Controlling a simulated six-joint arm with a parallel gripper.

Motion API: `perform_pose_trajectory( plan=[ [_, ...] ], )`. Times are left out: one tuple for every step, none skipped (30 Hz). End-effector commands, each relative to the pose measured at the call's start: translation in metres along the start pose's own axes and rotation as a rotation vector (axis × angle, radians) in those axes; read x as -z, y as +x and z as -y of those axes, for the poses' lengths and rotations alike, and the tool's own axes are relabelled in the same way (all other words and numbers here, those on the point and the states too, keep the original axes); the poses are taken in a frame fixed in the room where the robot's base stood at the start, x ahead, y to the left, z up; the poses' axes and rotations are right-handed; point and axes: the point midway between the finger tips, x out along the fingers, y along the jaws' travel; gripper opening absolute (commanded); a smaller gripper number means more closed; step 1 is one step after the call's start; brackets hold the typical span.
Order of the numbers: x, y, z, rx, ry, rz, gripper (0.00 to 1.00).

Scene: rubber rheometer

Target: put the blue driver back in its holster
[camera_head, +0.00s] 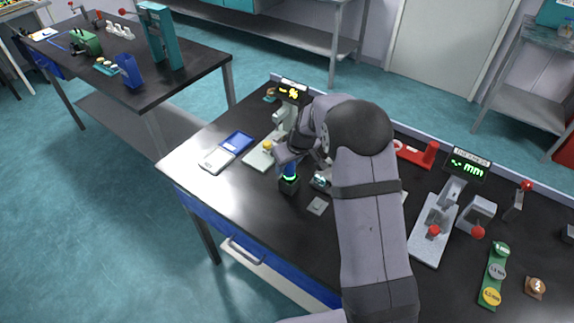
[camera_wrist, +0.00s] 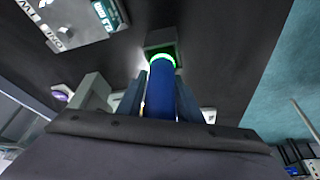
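The blue driver (camera_wrist: 161,92) lies between the two fingers of my gripper (camera_wrist: 160,90) in the wrist view, with both fingers close against its sides. It also shows below my gripper (camera_head: 291,163) in the head view, where the driver (camera_head: 290,170) looks roughly upright. A lit green ring (camera_wrist: 161,60) is at its lower end. The dark, block-shaped holster (camera_head: 289,187) is directly under the ring, and its square body (camera_wrist: 160,39) also shows in the wrist view. The driver's tip is hidden, so I cannot tell how deep it sits.
A small grey plate (camera_head: 318,206) lies right of the holster. A thickness gauge (camera_head: 437,225) is at the right. The bench front left of the holster is clear.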

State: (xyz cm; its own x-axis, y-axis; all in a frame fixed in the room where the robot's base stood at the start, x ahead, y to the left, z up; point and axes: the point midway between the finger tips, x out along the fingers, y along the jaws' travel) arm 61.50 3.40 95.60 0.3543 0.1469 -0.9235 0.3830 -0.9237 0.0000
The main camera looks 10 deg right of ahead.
Motion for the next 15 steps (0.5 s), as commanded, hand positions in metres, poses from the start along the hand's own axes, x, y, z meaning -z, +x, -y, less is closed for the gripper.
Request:
perform_pose_trajectory(
  plan=[
    [0.0002,-0.0004,0.0000,0.000,0.000,0.000,0.46],
    [0.0001,-0.0004,0.0000,0.000,0.000,0.000,0.46],
    [0.0001,-0.0004,0.0000,0.000,0.000,0.000,0.46],
    [0.0001,-0.0004,0.0000,0.000,0.000,0.000,0.46],
    [0.0001,-0.0004,0.0000,0.000,0.000,0.000,0.46],
    [0.0001,-0.0004,0.0000,0.000,0.000,0.000,0.46],
    [0.0001,-0.0004,0.0000,0.000,0.000,0.000,0.46],
    [0.0001,-0.0004,0.0000,0.000,0.000,0.000,0.46],
    [0.0001,-0.0005,0.0000,0.000,0.000,0.000,0.46],
    [0.0003,-0.0008,0.0000,0.000,0.000,0.000,0.46],
    [0.0005,-0.0012,0.0000,0.000,0.000,0.000,0.46],
    [0.0009,-0.0021,0.0000,0.000,0.000,0.000,0.46],
    [0.0013,-0.0031,0.0000,0.000,0.000,0.000,0.46],
    [0.0018,-0.0043,0.0000,0.000,0.000,0.000,0.46],
    [0.0016,-0.0053,-0.0002,0.000,0.000,-0.001,0.46]
  ],
)
